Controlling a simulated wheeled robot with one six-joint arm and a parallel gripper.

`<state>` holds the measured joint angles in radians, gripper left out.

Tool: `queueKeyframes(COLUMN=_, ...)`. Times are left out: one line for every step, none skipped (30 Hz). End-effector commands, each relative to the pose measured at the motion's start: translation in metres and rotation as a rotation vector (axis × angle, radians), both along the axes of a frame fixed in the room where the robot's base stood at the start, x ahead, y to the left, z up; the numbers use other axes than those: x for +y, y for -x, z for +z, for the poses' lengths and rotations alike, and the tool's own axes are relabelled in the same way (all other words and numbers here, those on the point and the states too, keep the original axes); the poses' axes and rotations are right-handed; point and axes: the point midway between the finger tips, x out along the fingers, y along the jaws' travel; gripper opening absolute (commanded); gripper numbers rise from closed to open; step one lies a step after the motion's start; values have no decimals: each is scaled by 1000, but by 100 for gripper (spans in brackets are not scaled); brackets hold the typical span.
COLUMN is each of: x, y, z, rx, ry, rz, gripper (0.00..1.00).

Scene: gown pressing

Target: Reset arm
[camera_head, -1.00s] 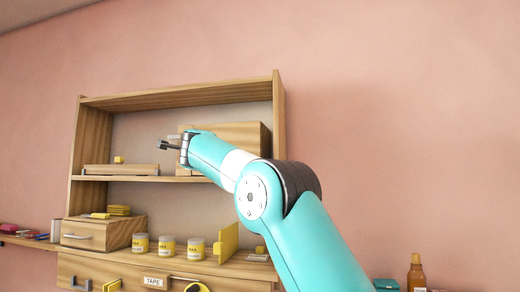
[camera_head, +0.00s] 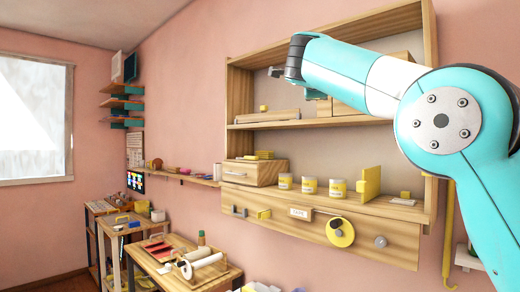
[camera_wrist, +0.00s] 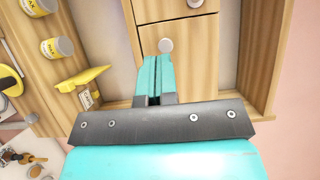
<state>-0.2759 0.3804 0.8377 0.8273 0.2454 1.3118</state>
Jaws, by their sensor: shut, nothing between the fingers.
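My gripper (camera_head: 275,71) is at the end of my raised teal arm, in front of the upper part of the wooden wall shelf (camera_head: 232,95) in the head view. In the wrist view my gripper (camera_wrist: 154,98) shows with its fingers together and nothing between them. It points toward a small wooden drawer unit (camera_wrist: 185,38) with round knobs. In the head view my arm hides part of that upper compartment.
The lower shelf holds several yellow-labelled jars (camera_head: 309,186), a yellow upright panel (camera_head: 371,184) and a small drawer box (camera_head: 253,172). A yellow tape roll (camera_head: 340,232) hangs on the front.

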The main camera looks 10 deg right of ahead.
Motion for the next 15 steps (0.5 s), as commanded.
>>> queueKeyframes(x=1, y=0, z=0, rx=0, ry=0, rz=1, gripper=0)
queueKeyframes(x=1, y=0, z=0, rx=0, ry=0, rz=1, gripper=0)
queueKeyframes(x=2, y=0, z=-1, rx=5, ry=4, rz=5, gripper=0)
queueKeyframes(x=3, y=-1, z=-2, rx=14, ry=12, rz=12, gripper=0)
queueKeyframes(x=5, y=-1, z=-5, rx=28, ry=23, rz=23, gripper=0)
queueKeyframes(x=9, y=-2, z=-10, rx=62, ry=50, rz=45, gripper=0)
queueKeyframes(x=14, y=-3, z=-16, rx=95, ry=77, rz=69, gripper=0)
queueKeyframes(x=20, y=-3, z=-25, rx=136, ry=113, rz=100, gripper=0)
queueKeyframes(x=29, y=-3, z=-38, rx=204, ry=170, rz=151, gripper=0)
queueKeyframes(x=37, y=-2, z=-51, rx=259, ry=221, rz=197, gripper=0)
queueKeyframes(x=46, y=0, z=-66, rx=322, ry=276, rz=251, gripper=0)
queueKeyframes(x=58, y=6, z=-88, rx=406, ry=355, rz=329, gripper=0)
queueKeyframes(x=68, y=12, z=-106, rx=471, ry=415, rz=392, gripper=0)
queueKeyframes(x=78, y=19, z=-124, rx=532, ry=475, rz=459, gripper=0)
queueKeyframes(x=89, y=32, z=-150, rx=608, ry=553, rz=549, gripper=0)
